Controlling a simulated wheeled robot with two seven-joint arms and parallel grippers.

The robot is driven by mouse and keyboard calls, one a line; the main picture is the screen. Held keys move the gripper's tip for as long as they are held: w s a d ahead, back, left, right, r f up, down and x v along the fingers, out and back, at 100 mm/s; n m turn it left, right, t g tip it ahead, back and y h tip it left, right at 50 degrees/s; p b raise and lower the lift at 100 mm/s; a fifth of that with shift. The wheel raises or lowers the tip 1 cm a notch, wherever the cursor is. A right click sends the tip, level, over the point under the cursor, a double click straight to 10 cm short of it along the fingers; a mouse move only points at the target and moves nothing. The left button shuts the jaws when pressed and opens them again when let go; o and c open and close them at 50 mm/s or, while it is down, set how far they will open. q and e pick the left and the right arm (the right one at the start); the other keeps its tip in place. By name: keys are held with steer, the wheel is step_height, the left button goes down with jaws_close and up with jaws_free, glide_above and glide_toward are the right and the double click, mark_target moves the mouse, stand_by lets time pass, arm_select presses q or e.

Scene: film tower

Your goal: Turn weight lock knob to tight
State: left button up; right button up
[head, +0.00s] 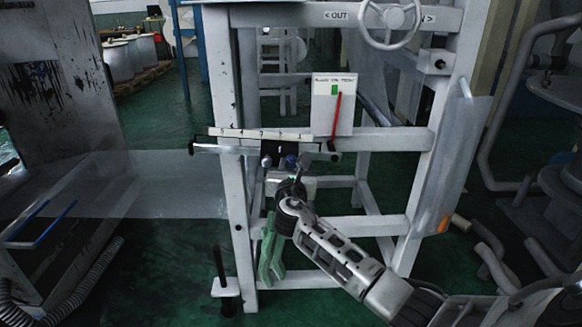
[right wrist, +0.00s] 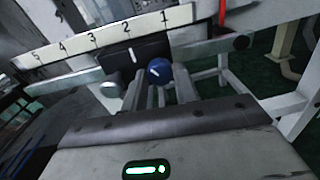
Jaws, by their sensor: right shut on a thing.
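The weight lock knob (right wrist: 159,71) is a blue round knob with a pale mark on its face, in front of a black block (right wrist: 130,62) on the rail under the numbered scale (right wrist: 100,38). In the right wrist view my right gripper (right wrist: 165,88) has its two grey fingers reaching to the knob and shut on it. In the head view the gripper (head: 288,164) is at the blue knob (head: 291,161), just below the scale (head: 260,134), and partly hides it. My left gripper is in neither view.
A white panel (head: 333,104) with a green mark and a red lever (head: 337,118) stands right of the scale. A spoked handwheel (head: 390,22) is above it. A white frame (head: 226,130) surrounds the rail. A clear sheet (head: 150,184) sticks out left. Green floor lies below.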

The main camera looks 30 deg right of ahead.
steer(key=m, duration=0.4)
steer(key=m+b, duration=0.1)
steer(key=m, duration=0.3)
steer(key=shift+f, duration=0.1)
steer(key=m+b, duration=0.1)
steer(key=m, duration=0.2)
steer(key=shift+m, duration=0.3)
steer(key=m+b, duration=0.1)
steer(key=m, duration=0.1)
steer(key=shift+m, duration=0.3)
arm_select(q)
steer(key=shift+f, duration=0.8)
arm_select(e)
steer(key=shift+m+y, duration=0.4)
steer(key=shift+m, duration=0.2)
arm_select(q)
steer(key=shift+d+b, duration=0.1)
steer(key=shift+b, duration=0.2)
arm_select(e)
steer(key=shift+m, duration=0.3)
steer(key=o, duration=1)
steer(key=shift+c, duration=0.2)
